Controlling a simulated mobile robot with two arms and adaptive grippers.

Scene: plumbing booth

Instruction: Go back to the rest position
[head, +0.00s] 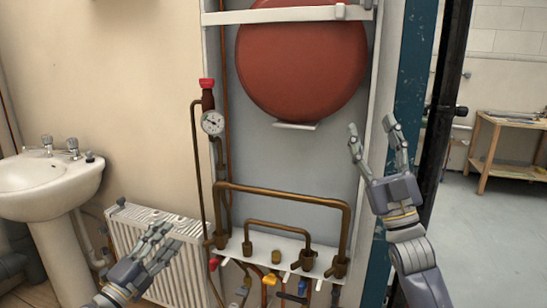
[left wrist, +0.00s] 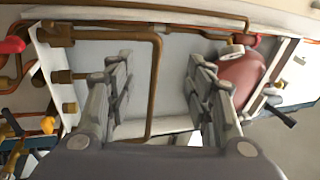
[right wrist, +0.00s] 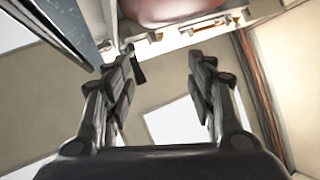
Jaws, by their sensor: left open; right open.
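My left gripper (head: 160,246) is low at the left in the head view, in front of the radiator. In the left wrist view its fingers (left wrist: 163,92) are spread with nothing between them. My right gripper (head: 375,140) is raised at the right in the head view, with fingers pointing up, near the right edge of the plumbing panel. In the right wrist view its fingers (right wrist: 162,72) are apart and empty. Both grippers appear clear of the pipes.
The panel carries a red round vessel (head: 302,62), a pressure gauge (head: 213,123), copper pipes (head: 282,194) and several valves. A radiator (head: 170,265) and a white sink (head: 45,188) are at left. A dark post (head: 447,95) and wooden table (head: 505,150) are at right. Open floor lies there.

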